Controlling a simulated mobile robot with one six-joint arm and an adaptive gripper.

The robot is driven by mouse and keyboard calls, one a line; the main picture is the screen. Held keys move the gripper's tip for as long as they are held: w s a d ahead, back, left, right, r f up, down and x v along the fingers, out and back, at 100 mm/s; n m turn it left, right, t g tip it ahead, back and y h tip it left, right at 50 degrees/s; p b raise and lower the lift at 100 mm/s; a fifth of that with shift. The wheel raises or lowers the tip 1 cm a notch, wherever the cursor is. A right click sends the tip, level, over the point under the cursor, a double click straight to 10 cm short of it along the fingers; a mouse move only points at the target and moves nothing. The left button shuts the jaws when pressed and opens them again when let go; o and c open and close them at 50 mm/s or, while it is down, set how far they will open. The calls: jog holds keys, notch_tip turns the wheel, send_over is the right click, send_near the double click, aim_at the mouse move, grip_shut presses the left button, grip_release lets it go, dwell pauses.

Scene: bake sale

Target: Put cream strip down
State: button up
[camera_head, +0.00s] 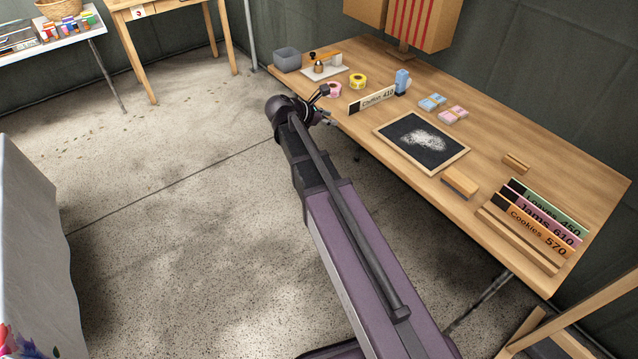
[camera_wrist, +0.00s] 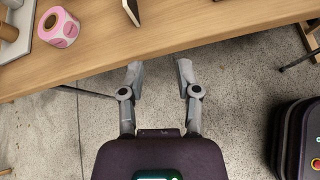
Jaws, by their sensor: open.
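The cream strip (camera_head: 374,98), lettered "Chiffon 410" with a dark end block, stands on its long edge on the wooden table near the front edge. In the wrist view only its dark end (camera_wrist: 132,9) shows at the top; the rest is out of frame. My gripper (camera_head: 326,113) is just off the table's front edge, left of the strip and apart from it. In the wrist view my gripper (camera_wrist: 159,67) is open, with nothing between its fingers and bare floor beneath.
A pink tape roll (camera_head: 333,90) and a yellow roll (camera_head: 358,81) lie left of the strip. A blue object (camera_head: 402,81) stands at its right end. A chalkboard (camera_head: 412,152) lies further right. Coloured strips stand in a wooden rack (camera_head: 502,232) at the table's right end.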

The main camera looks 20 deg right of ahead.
jog(key=s+a+f+m+g+y, duration=0.1)
jog(key=s+a+f+m+y, duration=0.2)
jog(key=s+m, duration=0.3)
jog(key=s+a+f+m+g+y, duration=0.1)
jog(key=s+a+f+m+y, duration=0.2)
jog(key=s+m, duration=0.3)
jog(key=s+a+f+m+g+y, duration=0.1)
jog(key=s+a+f+m+y, duration=0.2)
jog(key=s+m+y, duration=0.2)
jog(key=s+m, duration=0.2)
jog(key=s, duration=0.2)
jog(key=shift+s+a+g, duration=0.3)
jog(key=shift+s, duration=0.1)
